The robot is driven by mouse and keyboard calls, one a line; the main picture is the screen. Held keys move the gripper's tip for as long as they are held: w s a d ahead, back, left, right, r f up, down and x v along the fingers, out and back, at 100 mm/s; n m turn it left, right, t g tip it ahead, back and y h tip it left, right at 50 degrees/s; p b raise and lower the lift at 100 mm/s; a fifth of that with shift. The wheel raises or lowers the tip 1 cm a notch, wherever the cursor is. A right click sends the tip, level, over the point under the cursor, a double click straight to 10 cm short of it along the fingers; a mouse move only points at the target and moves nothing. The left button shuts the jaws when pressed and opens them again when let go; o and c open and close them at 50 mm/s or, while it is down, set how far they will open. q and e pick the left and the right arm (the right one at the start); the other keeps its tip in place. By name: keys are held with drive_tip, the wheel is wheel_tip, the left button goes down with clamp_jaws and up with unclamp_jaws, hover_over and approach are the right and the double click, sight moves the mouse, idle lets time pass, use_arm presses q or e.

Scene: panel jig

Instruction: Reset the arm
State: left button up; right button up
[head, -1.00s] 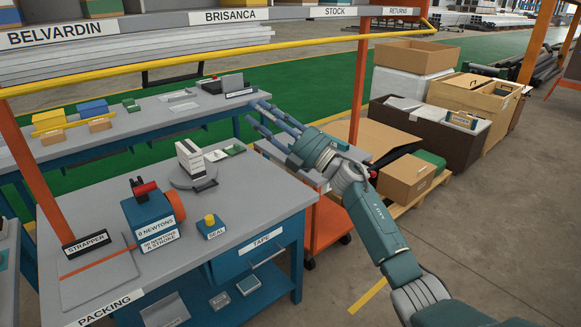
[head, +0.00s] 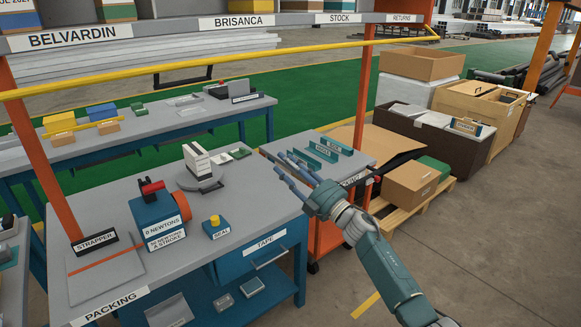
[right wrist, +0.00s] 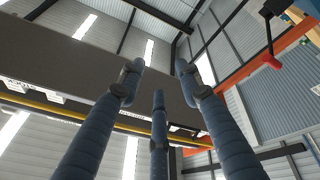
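My right arm reaches in from the lower right of the head view. Its teal and grey gripper (head: 288,162) is over the near edge of the cart top, beside the packing bench's back right corner. In the right wrist view, the three blue-grey fingers of the right gripper (right wrist: 160,82) point up towards the roof, spread apart with nothing between them. The gripper is open and empty. My left arm and gripper are not in view.
The packing bench (head: 110,268) holds a red-topped blue tensioner (head: 157,220), a seal box (head: 217,228) and a round stand (head: 200,178). The orange cart (head: 268,148) carries teal holders (head: 322,152). An orange post (head: 363,90) and yellow rail (head: 200,66) stand close. Cartons (head: 413,183) lie right.

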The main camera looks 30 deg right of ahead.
idle(0.4)
